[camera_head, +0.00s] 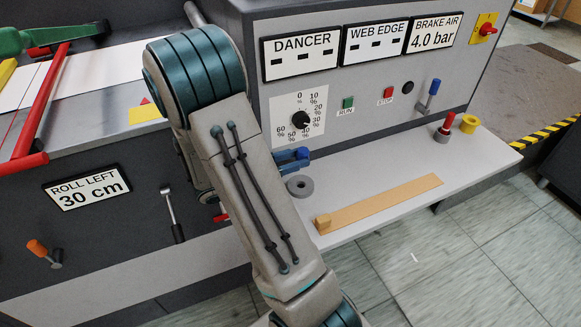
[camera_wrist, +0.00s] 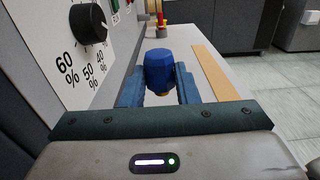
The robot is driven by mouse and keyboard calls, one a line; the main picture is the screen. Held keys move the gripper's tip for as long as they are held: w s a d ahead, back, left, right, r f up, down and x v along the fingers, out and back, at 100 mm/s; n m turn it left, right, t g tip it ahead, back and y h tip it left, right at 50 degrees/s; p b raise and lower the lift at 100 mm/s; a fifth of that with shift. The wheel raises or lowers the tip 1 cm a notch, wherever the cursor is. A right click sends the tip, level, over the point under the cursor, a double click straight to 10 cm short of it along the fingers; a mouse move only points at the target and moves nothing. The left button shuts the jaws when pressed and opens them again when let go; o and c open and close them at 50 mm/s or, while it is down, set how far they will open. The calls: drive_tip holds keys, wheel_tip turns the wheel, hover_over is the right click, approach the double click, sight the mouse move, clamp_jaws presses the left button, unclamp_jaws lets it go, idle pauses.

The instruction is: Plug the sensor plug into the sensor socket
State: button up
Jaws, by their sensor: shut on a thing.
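My gripper (camera_wrist: 158,88) has two blue fingers, shut on a blue faceted plug (camera_wrist: 159,68) in the wrist view. A small tan part shows below the plug's blue body. In the head view, blue parts at my gripper (camera_head: 292,158) show beside my arm, above the shelf and close to the panel; finger and plug are hard to tell apart there. A grey ring (camera_head: 299,187) with a dark hole lies on the shelf just below them. I cannot tell whether this ring is the sensor socket; no socket is labelled.
The light shelf (camera_head: 400,211) holds a wooden strip (camera_head: 385,203), a red peg in a grey ring (camera_head: 445,127) and a yellow ring (camera_head: 469,124). The panel carries a dial (camera_head: 301,120), buttons and a blue lever (camera_head: 430,94). The shelf's middle right is clear.

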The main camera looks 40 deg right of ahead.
sight(294, 187)
drive_tip(key=shift+w+f, duration=0.1)
drive_tip(key=shift+f, duration=0.3)
drive_tip(key=shift+r+p, duration=0.2)
drive_tip(key=shift+p, duration=0.1)
wheel_tip(294, 187, down, 6)
drive_tip(key=b, duration=0.4)
drive_tip(key=shift+p, duration=0.55)
idle(1.6)
drive_tip(key=shift+f+b, duration=0.75)
drive_tip(key=shift+f, duration=0.35)
drive_tip(key=o, duration=1)
drive_tip(key=shift+o, duration=0.2)
